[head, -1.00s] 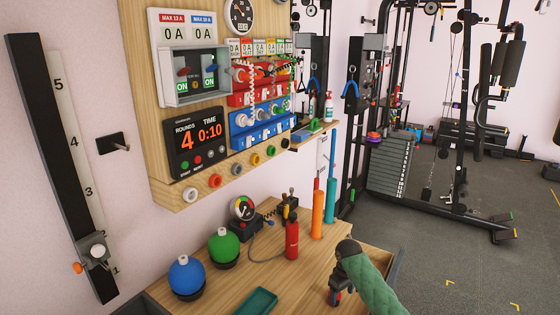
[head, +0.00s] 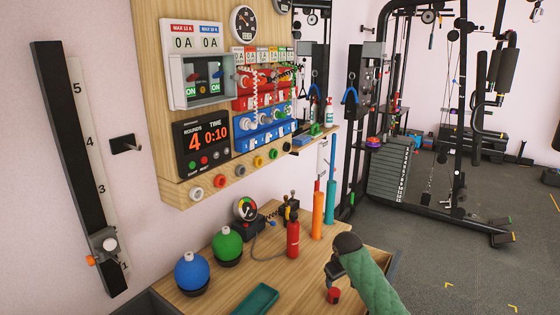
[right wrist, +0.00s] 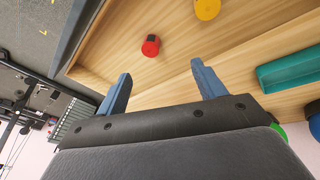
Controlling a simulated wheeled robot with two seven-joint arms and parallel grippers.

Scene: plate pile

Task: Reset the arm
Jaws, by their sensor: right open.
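My right arm comes into the head view from the lower right. Its gripper (head: 334,272) hangs over the wooden table, partly hidden by its own wrist. In the right wrist view the two blue-grey fingers (right wrist: 162,86) stand wide apart with nothing between them. A small red cylinder (head: 333,296) with a dark mark on top stands on the table just below the gripper. It also shows beyond the fingertips in the right wrist view (right wrist: 151,45), apart from them. My left gripper is not in view.
On the table (head: 290,277) are a teal tray (head: 256,299), blue (head: 190,272) and green (head: 227,244) round objects, a red bottle (head: 293,238) and a gauge (head: 246,209). A yellow piece (right wrist: 207,9) shows in the wrist view. A control board (head: 150,100) rises behind; open floor lies right.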

